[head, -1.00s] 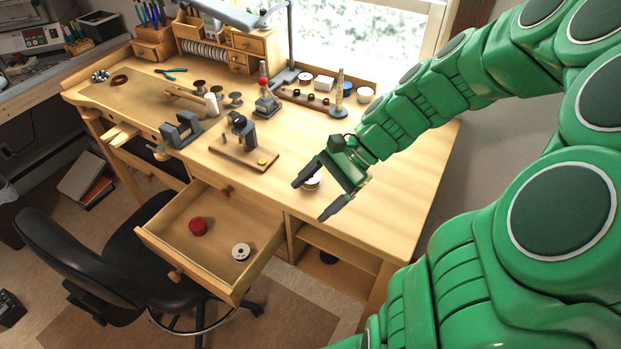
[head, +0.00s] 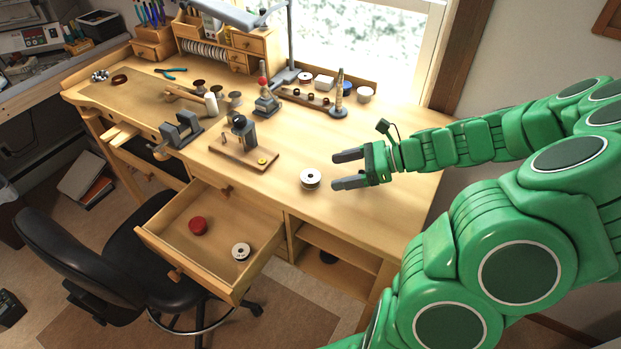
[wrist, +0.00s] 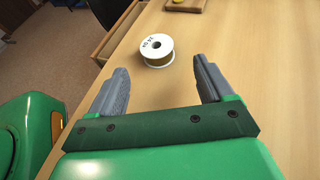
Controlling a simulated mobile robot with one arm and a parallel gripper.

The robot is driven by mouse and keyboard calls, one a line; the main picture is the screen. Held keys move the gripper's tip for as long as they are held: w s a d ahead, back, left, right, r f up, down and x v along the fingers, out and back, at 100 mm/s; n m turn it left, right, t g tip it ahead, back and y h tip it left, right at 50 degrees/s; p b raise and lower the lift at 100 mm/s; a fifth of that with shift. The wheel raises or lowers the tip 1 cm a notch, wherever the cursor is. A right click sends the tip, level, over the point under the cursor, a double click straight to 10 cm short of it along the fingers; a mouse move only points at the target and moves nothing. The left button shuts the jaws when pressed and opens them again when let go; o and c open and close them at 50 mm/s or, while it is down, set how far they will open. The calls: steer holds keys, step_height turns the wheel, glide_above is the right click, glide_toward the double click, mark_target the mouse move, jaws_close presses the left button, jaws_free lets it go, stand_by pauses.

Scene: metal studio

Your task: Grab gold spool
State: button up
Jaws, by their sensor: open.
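A spool (head: 310,179) with white flanges stands on the bench top near its front edge. In the wrist view the spool (wrist: 156,49) shows dark lettering on its upper flange and a gold-brown winding below it. My gripper (head: 346,172) is open and empty just right of the spool, its fingers pointing left. In the wrist view my gripper (wrist: 163,86) has its fingers wide apart, with the spool beyond the fingertips and roughly between them. The fingers do not touch it.
The open drawer (head: 163,227) holds a red spool (head: 197,226) and another white-flanged spool (head: 241,251). A tool on a wooden base (head: 225,155) stands left of the bench spool. A black chair (head: 80,255) is at the left. The bench right of my gripper is clear.

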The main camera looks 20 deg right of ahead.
mark_target(315, 176)
steer(key=shift+x, duration=3.15)
steer(key=shift+s+a+r, duration=0.15)
steer(key=shift+r, duration=0.1)
steer(key=shift+c, duration=0.4)
steer(key=c, duration=1)
steer(key=shift+r, duration=0.1)
steer(key=shift+c, duration=0.2)
